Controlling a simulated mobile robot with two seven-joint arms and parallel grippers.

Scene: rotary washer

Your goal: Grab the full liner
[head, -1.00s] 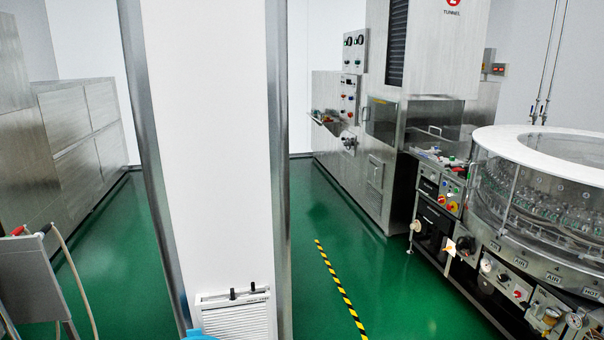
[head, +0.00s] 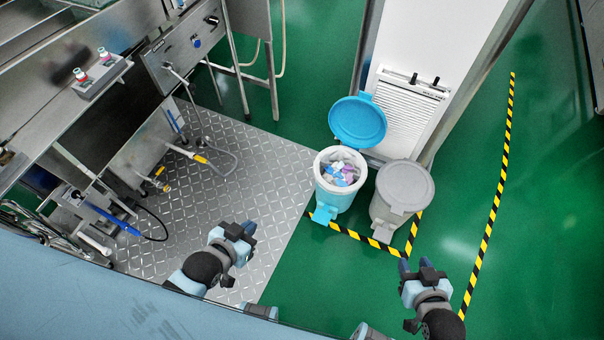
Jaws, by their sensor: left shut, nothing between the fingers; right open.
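The full liner (head: 340,159) is a white bag lining an open light-blue bin (head: 334,197) on the floor. Crumpled white, purple and blue waste shows inside it. The bin's blue lid (head: 357,121) stands raised behind the opening. My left gripper (head: 243,231) is shut and empty, over the metal floor plate, to the left of and nearer than the bin. My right gripper (head: 415,267) is open and empty, to the right of and nearer than the bin. Neither gripper touches the liner. The lower part of the liner is hidden inside the bin.
A grey bin with a closed lid (head: 405,185) stands just right of the blue bin. A white pillar with a vent (head: 408,112) rises behind both. Black-yellow tape (head: 357,238) runs on the floor in front. A steel machine (head: 110,110) fills the left; green floor (head: 560,200) is clear at right.

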